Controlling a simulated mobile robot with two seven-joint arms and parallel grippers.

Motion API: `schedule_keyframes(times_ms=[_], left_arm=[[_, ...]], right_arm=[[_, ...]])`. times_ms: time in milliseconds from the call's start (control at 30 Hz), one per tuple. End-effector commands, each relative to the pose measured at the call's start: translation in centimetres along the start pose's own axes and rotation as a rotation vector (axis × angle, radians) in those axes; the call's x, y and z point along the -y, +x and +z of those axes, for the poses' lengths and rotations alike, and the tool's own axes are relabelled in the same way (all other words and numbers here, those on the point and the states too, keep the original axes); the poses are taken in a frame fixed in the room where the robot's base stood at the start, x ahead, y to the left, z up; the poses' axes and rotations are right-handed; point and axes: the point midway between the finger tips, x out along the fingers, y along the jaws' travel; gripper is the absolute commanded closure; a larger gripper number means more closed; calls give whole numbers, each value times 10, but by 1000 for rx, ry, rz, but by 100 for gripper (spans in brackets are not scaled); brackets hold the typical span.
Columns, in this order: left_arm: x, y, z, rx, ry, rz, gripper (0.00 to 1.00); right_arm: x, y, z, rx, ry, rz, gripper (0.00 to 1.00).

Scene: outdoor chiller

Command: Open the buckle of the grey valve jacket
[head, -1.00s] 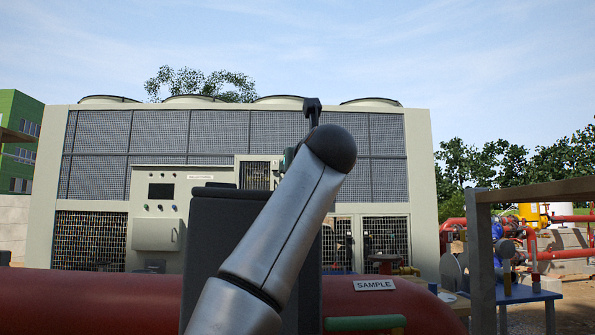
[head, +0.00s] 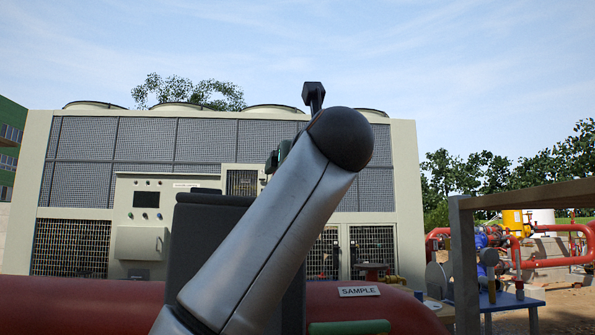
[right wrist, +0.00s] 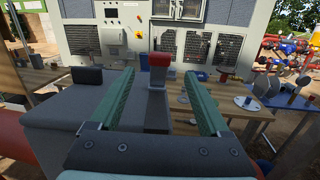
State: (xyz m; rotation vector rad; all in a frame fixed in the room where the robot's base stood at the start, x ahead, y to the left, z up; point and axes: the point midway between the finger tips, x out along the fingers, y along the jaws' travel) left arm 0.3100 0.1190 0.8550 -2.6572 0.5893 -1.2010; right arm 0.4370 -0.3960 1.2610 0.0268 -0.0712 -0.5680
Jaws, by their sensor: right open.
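The grey valve jacket shows as a dark grey block (head: 203,228) behind my arm in the head view. A grey upright piece with a red top (right wrist: 159,61), perhaps the buckle's lever, stands past the fingers. My right gripper (right wrist: 158,72) is open, its two green fingers on either side of this piece in the picture. I cannot tell whether they reach around it. In the head view my silver arm hides much of the jacket. My left gripper is not in view.
A red pipe (head: 80,305) with a SAMPLE label (head: 359,291) crosses low. A large chiller (head: 405,190) stands behind. A wooden bench (right wrist: 245,106) lies beyond the jacket.

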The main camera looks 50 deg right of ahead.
Motion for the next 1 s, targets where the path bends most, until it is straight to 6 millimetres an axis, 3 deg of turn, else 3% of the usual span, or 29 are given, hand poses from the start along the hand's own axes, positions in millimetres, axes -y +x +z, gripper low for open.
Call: schedule_keyframes(times_ms=[133,300,900,1000], left_arm=[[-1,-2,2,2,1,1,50],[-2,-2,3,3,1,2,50],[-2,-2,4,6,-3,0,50],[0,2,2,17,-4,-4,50]], right_arm=[[0,-24,0,1,-1,-1,20],[0,-38,0,0,0,1,20],[0,-40,0,0,0,1,20],[-1,-40,7,0,0,1,20]])
